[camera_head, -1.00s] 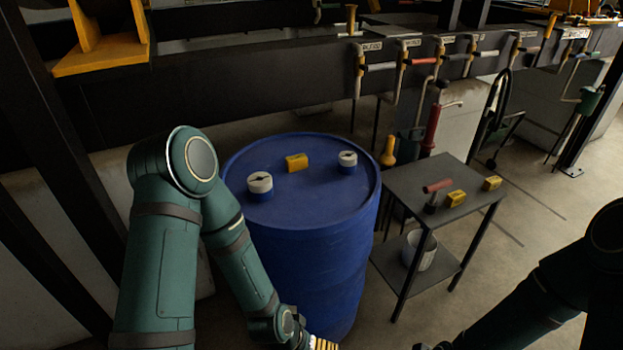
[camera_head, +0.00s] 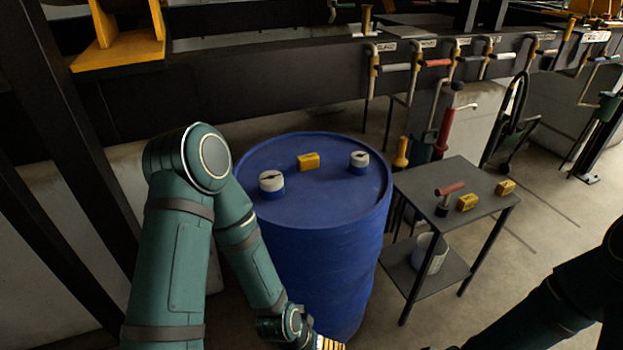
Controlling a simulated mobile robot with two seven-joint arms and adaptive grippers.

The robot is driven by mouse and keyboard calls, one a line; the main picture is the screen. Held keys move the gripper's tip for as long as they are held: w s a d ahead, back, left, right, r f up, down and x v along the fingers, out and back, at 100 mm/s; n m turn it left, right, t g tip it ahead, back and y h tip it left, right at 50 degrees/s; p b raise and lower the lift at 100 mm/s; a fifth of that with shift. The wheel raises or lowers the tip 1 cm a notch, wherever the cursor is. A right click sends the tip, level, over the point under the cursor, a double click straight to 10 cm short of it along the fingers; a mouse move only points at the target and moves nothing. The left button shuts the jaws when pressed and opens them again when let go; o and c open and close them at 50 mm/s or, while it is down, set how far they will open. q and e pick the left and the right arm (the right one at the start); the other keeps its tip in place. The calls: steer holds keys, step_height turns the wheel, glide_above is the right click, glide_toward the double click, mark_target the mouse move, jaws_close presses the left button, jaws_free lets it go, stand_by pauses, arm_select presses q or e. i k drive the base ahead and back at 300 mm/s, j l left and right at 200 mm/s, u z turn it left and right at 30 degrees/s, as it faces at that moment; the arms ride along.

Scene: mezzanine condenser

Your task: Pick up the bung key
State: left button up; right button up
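A tool with a red crossbar handle and a dark lower end, which looks like the bung key (camera_head: 449,190), stands on the small dark side table (camera_head: 418,181). My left gripper (camera_head: 331,343) barely shows at the bottom edge, in front of the blue drum and well away from the tool. Most of it is cut off, so its opening is hidden. My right arm comes in from the lower right, and its gripper is out of the picture.
The blue drum (camera_head: 325,207) carries two white-and-blue caps (camera_head: 271,184) (camera_head: 359,162) and a yellow block (camera_head: 308,162). Two more yellow blocks (camera_head: 467,202) (camera_head: 506,187) lie on the side table. A pale bucket (camera_head: 430,253) stands on its lower shelf. Pipes and valves line the back.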

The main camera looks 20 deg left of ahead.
mark_target(446, 191)
steer(key=l+u, duration=0.1)
steer(key=u, duration=0.6)
steer(key=i+l+u, duration=0.1)
steer(key=l+u, duration=0.8)
steer(key=l, duration=0.4)
steer(key=k+l+u, duration=0.15)
steer(key=l, duration=0.35)
steer(key=i, duration=0.05)
